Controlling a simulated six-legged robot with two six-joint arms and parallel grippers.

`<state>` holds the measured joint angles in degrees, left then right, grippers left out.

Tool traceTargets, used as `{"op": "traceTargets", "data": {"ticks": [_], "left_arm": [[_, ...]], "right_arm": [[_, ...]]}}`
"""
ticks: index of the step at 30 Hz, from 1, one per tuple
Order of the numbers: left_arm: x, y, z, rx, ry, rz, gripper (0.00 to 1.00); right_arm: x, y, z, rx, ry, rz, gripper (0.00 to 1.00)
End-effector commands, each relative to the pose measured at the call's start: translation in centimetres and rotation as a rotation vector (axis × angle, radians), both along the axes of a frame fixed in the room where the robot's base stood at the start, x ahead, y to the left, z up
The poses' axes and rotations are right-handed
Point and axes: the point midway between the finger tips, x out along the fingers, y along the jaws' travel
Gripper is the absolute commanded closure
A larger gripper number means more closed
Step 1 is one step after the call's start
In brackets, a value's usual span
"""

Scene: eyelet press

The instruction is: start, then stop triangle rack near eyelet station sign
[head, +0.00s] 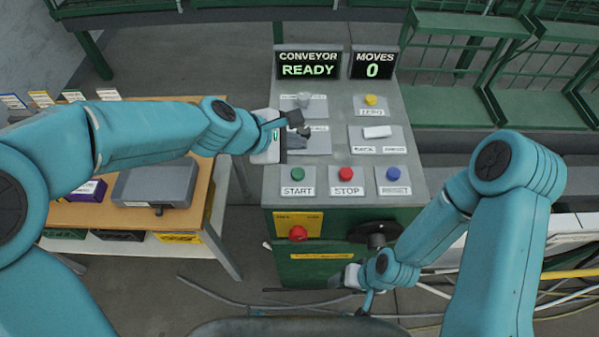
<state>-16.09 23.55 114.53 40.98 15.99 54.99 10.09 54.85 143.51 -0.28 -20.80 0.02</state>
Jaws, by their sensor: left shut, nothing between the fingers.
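The grey control panel (336,215) stands in the middle of the head view. Its START button (298,174) is green, its STOP button (345,174) is red, and a blue button (393,174) sits right of them. The conveyor display (307,66) reads CONVEYOR READY. The moves display (372,66) reads 0. My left gripper (298,127) is shut and empty, over the panel's left side above START. My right gripper (365,303) hangs low in front of the panel; its fingers are too small to judge. I cannot make out a triangle rack or eyelet station sign.
A yellow button (371,99) and a white switch (377,132) are higher on the panel. A red emergency-type knob (298,233) is on its front. A wooden-topped bench (128,217) with a grey box (155,184) stands left. Green racks (460,107) stand right; cables lie lower right.

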Motion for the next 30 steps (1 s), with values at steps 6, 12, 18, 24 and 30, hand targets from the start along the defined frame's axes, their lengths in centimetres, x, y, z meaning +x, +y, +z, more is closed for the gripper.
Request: {"op": "traceTargets", "data": {"ticks": [6,12,18,24,30], "left_arm": [[0.0,-0.2,-3.7,0.0,-0.001,-0.001,1.0],[0.1,-0.2,-6.5,0.0,-0.001,-0.001,1.0],[0.1,-0.2,-7.6,0.0,-0.001,-0.001,1.0],[0.1,-0.2,-7.5,0.0,0.0,0.0,1.0],[0.1,-0.2,-7.5,0.0,0.0,0.0,1.0]], "right_arm": [[0.0,0.0,-3.7,0.0,0.0,0.0,0.35],[0.0,0.0,-6.4,0.0,0.0,0.0,0.35],[0.0,0.0,-7.5,0.0,0.0,0.0,0.35],[0.0,0.0,-7.3,0.0,0.0,0.0,0.35],[0.0,0.0,-7.3,0.0,0.0,0.0,0.35]]}}
